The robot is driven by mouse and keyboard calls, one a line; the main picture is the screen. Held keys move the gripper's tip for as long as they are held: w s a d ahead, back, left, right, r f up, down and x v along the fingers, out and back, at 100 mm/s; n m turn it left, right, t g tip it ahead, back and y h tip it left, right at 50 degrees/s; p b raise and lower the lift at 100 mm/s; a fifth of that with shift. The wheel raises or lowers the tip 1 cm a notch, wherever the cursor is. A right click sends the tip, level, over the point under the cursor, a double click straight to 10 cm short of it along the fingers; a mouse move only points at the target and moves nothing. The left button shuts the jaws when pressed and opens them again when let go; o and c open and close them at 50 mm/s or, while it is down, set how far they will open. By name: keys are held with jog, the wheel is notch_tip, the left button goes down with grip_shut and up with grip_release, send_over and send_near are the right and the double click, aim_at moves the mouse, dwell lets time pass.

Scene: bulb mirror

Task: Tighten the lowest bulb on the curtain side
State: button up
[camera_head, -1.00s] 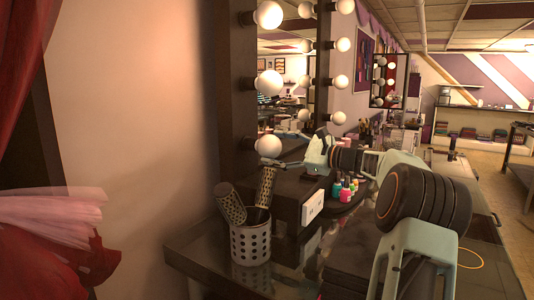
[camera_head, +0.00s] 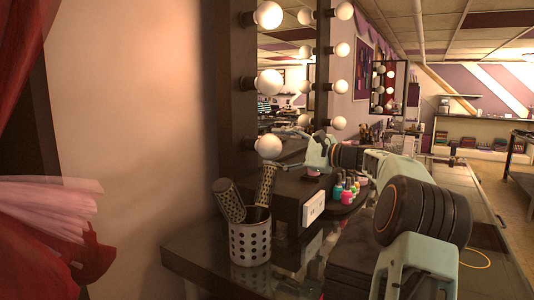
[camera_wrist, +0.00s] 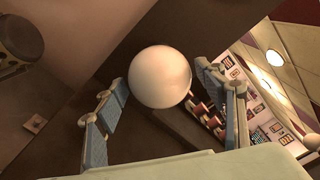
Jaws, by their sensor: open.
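The lowest bulb on the curtain side (camera_head: 268,146) is a round white globe low on the left strip of the dark mirror frame (camera_head: 236,95). It looks unlit in the wrist view (camera_wrist: 160,77), where it sits in the gap between my fingertips. My gripper (camera_head: 286,147) reaches in from the right in front of the mirror, fingers spread. In the wrist view my gripper (camera_wrist: 160,82) is open, one finger left and one right of the bulb. The fingers look very near the globe; I cannot tell whether either touches. The bulb's base is hidden behind the globe.
Two more bulbs, middle (camera_head: 269,82) and top (camera_head: 268,15), sit above on the same strip. A perforated cup (camera_head: 250,248) with brushes, a dark box (camera_head: 285,195) and nail polish bottles (camera_head: 346,190) stand on the counter below. A red curtain (camera_head: 25,100) hangs far left.

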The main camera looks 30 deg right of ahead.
jog(key=shift+f+n+b, duration=0.1)
jog(key=shift+n+b, duration=0.3)
jog(key=shift+n+b, duration=0.4)
jog(key=shift+n, duration=0.3)
jog(key=shift+r, duration=0.2)
jog(key=c, duration=1.1)
jog(key=shift+p, duration=0.35)
jog(key=shift+r+m+p, duration=0.15)
jog(key=shift+m+p, duration=1.85)
jog(key=shift+p, duration=0.5)
jog(key=shift+m+p, duration=0.5)
jog(key=shift+p, duration=0.2)
